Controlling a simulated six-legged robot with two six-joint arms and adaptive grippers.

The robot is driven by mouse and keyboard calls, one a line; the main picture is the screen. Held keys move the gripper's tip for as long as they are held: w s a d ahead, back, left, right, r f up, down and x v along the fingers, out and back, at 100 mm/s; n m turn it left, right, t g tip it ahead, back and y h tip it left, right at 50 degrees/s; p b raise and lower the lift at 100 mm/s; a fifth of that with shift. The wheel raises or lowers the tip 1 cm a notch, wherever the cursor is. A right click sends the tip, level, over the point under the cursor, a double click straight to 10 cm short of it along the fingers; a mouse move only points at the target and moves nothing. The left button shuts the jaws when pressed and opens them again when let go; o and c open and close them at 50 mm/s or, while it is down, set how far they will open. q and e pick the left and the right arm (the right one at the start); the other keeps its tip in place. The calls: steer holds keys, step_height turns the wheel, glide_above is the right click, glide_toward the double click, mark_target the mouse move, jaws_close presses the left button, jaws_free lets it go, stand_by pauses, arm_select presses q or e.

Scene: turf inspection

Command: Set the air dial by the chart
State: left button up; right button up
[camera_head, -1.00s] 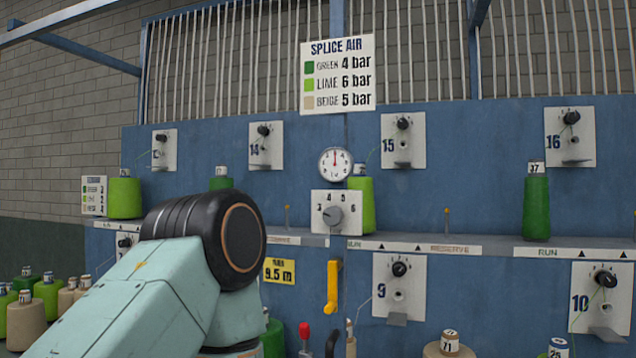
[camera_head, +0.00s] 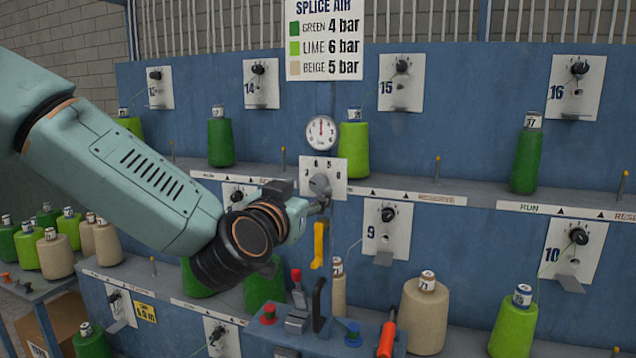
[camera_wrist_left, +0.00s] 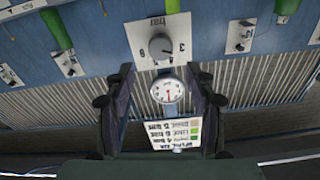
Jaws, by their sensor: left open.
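The air dial is a grey knob (camera_head: 319,184) on a white numbered plate (camera_head: 336,167), below a round gauge (camera_head: 321,133). The gauge needle points about straight up; the knob's exact setting is too small to read. The chart (camera_head: 325,40) reads green 4 bar, lime 6 bar, beige 5 bar. My left gripper (camera_head: 322,204) is at the plate's lower edge and hides part of it. In the left wrist view the picture is upside down; the open, empty fingers (camera_wrist_left: 160,74) flank the view of the dial knob (camera_wrist_left: 160,47). Contact cannot be told. My right gripper is not seen.
A lime cone (camera_head: 354,150) stands on the ledge close to the right of the plate. Below are a splicer with a red-tipped lever (camera_head: 297,285) and an orange handle (camera_head: 386,338). Numbered plates with knobs line the blue wall.

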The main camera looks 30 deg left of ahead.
mark_target(318, 182)
arm_select(q)
steer(key=shift+w+d+b, duration=0.2)
steer(key=shift+w+b, duration=0.05)
steer(key=shift+w, duration=0.3)
steer(key=shift+w+d+b, duration=0.2)
steer(key=shift+w+b, duration=0.05)
steer(key=shift+w, duration=0.3)
steer(key=w+a, duration=0.1)
steer(key=a, duration=0.1)
steer(key=w+a+p, duration=0.1)
steer(key=w, duration=0.1)
steer(key=shift+w+a+f, duration=0.2)
steer(key=shift+w+a, duration=0.1)
steer(key=shift+a, duration=0.05)
steer(key=shift+w+d, duration=0.2)
steer(key=shift+w, duration=0.05)
steer(key=shift+w+d+r, duration=0.1)
steer(key=shift+d+r, duration=0.1)
steer(key=shift+d, duration=0.8)
steer(key=shift+a+f, duration=0.15)
steer(key=shift+a, duration=0.75)
steer(key=c, duration=0.4)
steer(key=shift+c, duration=0.6)
steer(key=shift+d, duration=0.4)
steer(key=c, duration=0.3)
steer(key=shift+d, duration=0.1)
steer(key=shift+c, duration=1.6)
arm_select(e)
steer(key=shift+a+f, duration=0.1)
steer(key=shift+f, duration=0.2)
